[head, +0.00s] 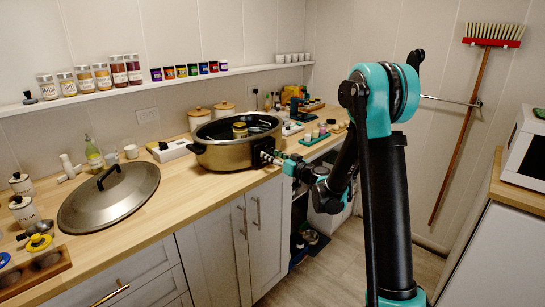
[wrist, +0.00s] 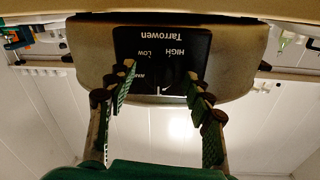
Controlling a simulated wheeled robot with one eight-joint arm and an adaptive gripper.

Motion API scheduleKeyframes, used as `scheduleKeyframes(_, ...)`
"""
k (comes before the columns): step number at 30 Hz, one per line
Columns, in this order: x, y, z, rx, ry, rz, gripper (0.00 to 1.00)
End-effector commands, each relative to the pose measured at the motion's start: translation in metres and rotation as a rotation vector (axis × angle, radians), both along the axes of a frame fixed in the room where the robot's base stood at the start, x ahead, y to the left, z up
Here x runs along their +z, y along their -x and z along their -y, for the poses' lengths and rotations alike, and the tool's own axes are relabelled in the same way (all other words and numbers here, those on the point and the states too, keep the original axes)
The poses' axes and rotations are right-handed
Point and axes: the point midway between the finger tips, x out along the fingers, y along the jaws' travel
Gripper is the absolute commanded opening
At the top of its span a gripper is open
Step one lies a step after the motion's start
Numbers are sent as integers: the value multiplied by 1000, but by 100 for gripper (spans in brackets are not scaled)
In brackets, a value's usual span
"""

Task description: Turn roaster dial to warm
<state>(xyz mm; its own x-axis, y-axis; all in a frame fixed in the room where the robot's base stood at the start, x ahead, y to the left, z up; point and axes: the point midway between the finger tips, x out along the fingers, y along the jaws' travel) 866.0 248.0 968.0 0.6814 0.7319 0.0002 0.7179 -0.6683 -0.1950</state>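The roaster (head: 225,156) is a large bronze pot on the wooden counter, uncovered, with a jar-like item inside. Its black control panel (wrist: 165,45) shows upside down in the wrist view, with the brand Tarrowen and the words LOW and HIGH; a third word is partly hidden by the left finger. The dial (wrist: 166,84) is dark on the dark panel, and its pointing direction is hard to tell. My gripper (wrist: 160,80) is open, with one finger on each side of the dial area, close to the panel. In the head view my gripper (head: 272,158) is at the roaster's front.
A large metal lid (head: 109,200) lies on the counter left of the roaster. Jars (head: 90,78) line the shelf above. A teal tray (head: 315,137) with small items is right of the roaster. Grey cabinets (head: 215,245) are below; the floor at right is clear.

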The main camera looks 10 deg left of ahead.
Motion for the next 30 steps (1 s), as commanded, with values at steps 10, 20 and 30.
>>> scheduleKeyframes(10, 0, 0, 0, 0, 0, 0, 8)
scheduleKeyframes(20, 0, 0, 0, 0, -18, -23, 2)
scheduleKeyframes(30, 1, 0, 0, 1, -148, -182, 2)
